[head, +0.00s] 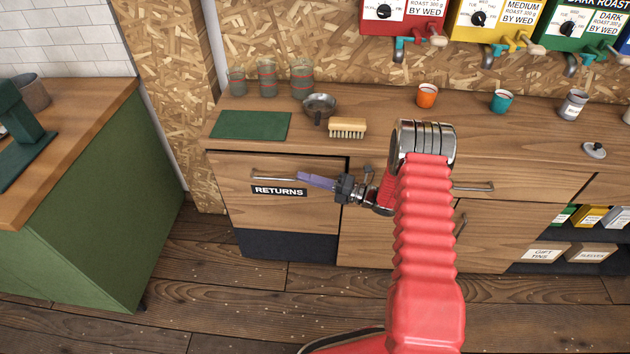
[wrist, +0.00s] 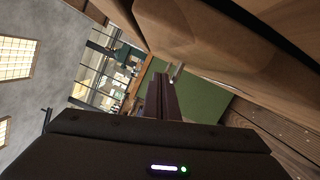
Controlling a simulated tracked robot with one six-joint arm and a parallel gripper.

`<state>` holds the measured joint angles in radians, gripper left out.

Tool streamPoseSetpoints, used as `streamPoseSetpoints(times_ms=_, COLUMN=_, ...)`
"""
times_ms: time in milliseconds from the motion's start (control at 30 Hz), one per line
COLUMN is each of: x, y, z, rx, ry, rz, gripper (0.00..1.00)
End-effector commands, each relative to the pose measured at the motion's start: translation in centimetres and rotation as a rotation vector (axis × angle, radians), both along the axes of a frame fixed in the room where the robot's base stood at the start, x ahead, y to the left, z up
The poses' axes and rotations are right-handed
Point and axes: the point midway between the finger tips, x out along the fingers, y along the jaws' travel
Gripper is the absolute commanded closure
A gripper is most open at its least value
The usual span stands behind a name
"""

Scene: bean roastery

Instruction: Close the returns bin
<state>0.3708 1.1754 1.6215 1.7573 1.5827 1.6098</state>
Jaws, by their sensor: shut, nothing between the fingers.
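The returns bin (head: 235,190) is a wooden front in the counter, with a black RETURNS label and a metal bar handle (head: 268,178). A dark gap shows along its top edge and it looks slightly tipped out at the top; how far is hard to tell. My gripper (head: 302,178) is shut and empty, its purple fingers pointing left in front of the bin's upper right part, over the handle's right end. Whether it touches is unclear. In the wrist view my shut fingers (wrist: 158,84) point away beside a wooden surface, with a metal bar (wrist: 176,75) near their tips.
The counter top (head: 380,130) holds a green mat (head: 250,125), a brush (head: 347,128), a small pan (head: 319,105), glass jars and cups. A green cabinet (head: 100,220) stands at the left. Open wooden floor (head: 210,290) lies before the bin.

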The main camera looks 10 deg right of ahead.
Motion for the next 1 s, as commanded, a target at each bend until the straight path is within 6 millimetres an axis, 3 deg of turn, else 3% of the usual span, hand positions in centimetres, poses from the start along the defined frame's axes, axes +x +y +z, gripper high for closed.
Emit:
streamPoseSetpoints(times_ms=367, x=-0.5, y=0.3, z=0.0, rx=0.000, ry=0.000, rz=0.001, gripper=1.00)
streamPoseSetpoints(times_ms=633, x=-3.1, y=1.6, z=-0.1, rx=0.001, ry=0.003, rz=0.006, gripper=1.00)
streamPoseSetpoints(times_ms=1000, x=-6.4, y=-4.3, z=-0.1, rx=0.000, ry=0.001, rz=0.002, gripper=1.00)
